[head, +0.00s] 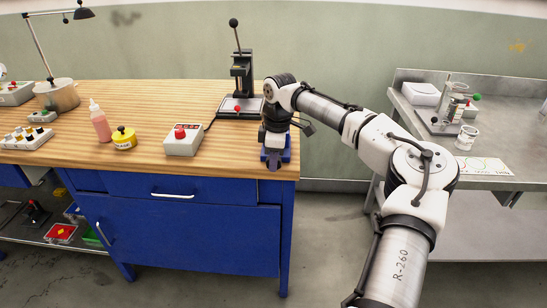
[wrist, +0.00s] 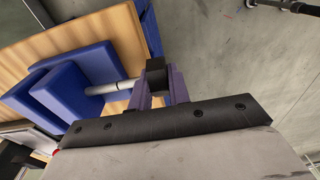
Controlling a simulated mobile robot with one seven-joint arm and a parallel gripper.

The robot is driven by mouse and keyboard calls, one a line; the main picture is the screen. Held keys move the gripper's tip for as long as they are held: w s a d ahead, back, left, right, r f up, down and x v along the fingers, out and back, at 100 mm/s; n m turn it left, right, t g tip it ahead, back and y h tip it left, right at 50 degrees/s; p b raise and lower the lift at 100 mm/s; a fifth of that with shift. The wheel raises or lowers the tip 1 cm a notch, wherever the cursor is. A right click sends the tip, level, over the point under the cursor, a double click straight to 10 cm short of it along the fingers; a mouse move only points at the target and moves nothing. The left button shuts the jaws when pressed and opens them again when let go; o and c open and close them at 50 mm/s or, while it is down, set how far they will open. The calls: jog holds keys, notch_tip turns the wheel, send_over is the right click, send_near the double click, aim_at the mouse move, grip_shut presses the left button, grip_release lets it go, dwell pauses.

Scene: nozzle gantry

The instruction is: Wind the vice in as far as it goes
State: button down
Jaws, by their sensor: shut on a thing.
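The blue vice (head: 287,151) is fixed at the front right corner of the wooden bench, partly hidden by my gripper (head: 273,164) in the head view. In the wrist view the vice (wrist: 60,97) shows blue blocks and a pale screw rod (wrist: 103,88) running out to a black handle piece (wrist: 156,74). My gripper's purple fingers (wrist: 160,92) are shut on that black handle piece, outside the bench edge. I cannot tell exactly how wide the gap between the vice jaws is.
On the bench (head: 230,158) stand a red-button box (head: 184,140), a yellow pot (head: 124,138), a pink bottle (head: 100,122) and a lever press (head: 241,80) behind the vice. A grey metal table (head: 440,145) stands to the right, across a floor gap.

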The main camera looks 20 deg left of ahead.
jog(key=y+p, duration=0.1)
jog(key=g+y+p, duration=0.1)
jog(key=y+p, duration=0.1)
jog(key=shift+d+y, duration=0.2)
jog(key=shift+y, duration=0.1)
jog(key=shift+w+d+f+g+y, duration=0.1)
jog(key=shift+g+y, duration=0.1)
jog(key=shift+y, duration=0.45)
jog(key=shift+d+f+g+y, duration=0.1)
jog(key=shift+g+y, duration=0.1)
jog(key=shift+y, duration=0.45)
jog(key=c, duration=1.3)
grip_release()
jog(key=shift+r, duration=0.1)
jog(key=shift+r, duration=0.1)
jog(key=b+v, duration=0.1)
jog(key=v, duration=0.5)
jog(key=b+v, duration=0.1)
jog(key=v, duration=0.6)
jog(key=shift+w+d, duration=0.15)
jog(key=shift+d, duration=0.3)
